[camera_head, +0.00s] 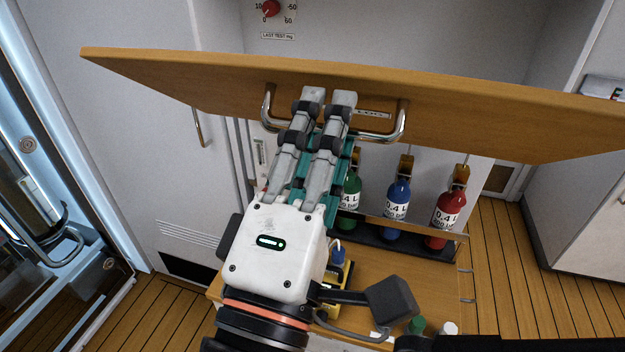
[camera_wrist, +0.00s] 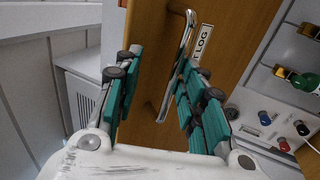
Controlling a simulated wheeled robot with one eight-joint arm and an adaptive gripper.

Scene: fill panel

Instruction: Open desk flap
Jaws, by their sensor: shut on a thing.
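The wooden desk flap (camera_head: 200,80) spans the upper part of the head view, swung out from the white cabinet and tilted. Its silver bar handle (camera_head: 385,137) is on the side facing me. My gripper (camera_head: 327,100) reaches up to the flap with its fingers at the handle, shut on it. In the wrist view the handle (camera_wrist: 188,35) runs between the teal-padded fingers, closer to the right one, with the wooden flap (camera_wrist: 150,40) behind. The fingers hide the middle of the handle in the head view.
Below the flap, green (camera_head: 350,190), blue (camera_head: 397,200) and red (camera_head: 447,215) bottles stand in a rack above a wooden shelf (camera_head: 390,275). A white cabinet door (camera_head: 130,130) is at left, with a glass-fronted unit (camera_head: 40,190) beyond it. Wooden floor (camera_head: 510,290) shows at right.

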